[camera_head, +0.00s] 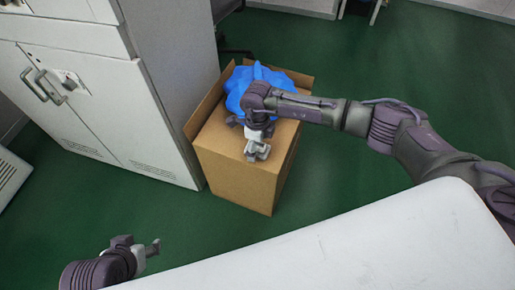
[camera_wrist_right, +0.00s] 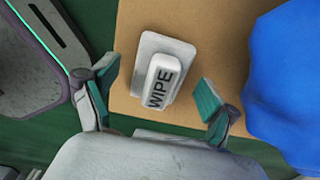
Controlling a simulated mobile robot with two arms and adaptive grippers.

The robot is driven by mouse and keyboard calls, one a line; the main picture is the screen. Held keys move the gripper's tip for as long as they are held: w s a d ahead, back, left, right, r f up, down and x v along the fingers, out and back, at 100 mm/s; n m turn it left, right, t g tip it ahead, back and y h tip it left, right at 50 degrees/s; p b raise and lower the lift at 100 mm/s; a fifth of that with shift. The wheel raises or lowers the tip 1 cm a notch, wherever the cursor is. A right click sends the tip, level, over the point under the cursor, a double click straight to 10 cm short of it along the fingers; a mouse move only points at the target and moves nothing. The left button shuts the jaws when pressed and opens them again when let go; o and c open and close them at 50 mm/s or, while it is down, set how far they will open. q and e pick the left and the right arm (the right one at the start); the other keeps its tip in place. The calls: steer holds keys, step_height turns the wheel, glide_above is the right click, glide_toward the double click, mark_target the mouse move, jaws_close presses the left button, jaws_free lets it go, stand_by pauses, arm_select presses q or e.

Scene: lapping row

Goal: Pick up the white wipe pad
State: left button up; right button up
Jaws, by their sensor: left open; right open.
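The white wipe pad (camera_wrist_right: 178,50) lies on top of the cardboard box (camera_wrist_right: 130,30), with a raised block on it marked "WIPE". In the right wrist view my right gripper (camera_wrist_right: 156,90) is open, one finger on each side of the pad, with gaps between fingers and pad. In the head view my right gripper (camera_head: 257,142) is over the box's near part; I cannot clearly tell the pad from the gripper there. My left gripper (camera_head: 141,246) is open and empty at the lower left, away from the box.
A blue crumpled bag (camera_head: 243,84) bulges from the box's far part and lies right of the pad in the wrist view. A white cabinet (camera_head: 170,110) stands left of the box. A white surface (camera_head: 370,245) fills the lower right. Green floor (camera_head: 440,70) is clear behind.

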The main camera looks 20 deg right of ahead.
steer(key=c, duration=1.1)
steer(key=shift+c, duration=0.2)
steer(key=shift+r+p, duration=0.5)
steer(key=shift+r, duration=0.9)
step_height(320, 180, up, 2)
steer(key=s+r+p, duration=0.3)
steer(key=s+r, duration=0.3)
steer(key=s, duration=0.5)
steer(key=shift+s+d, duration=0.25)
steer(key=shift+s, duration=0.1)
steer(key=o, duration=0.5)
steer(key=shift+r, duration=0.1)
arm_select(q)
steer(key=f, duration=0.1)
steer(key=s+f+g, duration=0.1)
steer(key=f, duration=0.1)
steer(key=shift+s+a+f+g, duration=0.2)
steer(key=shift+a+f+g, duration=0.1)
steer(key=shift+g, duration=0.1)
arm_select(e)
steer(key=c, duration=0.5)
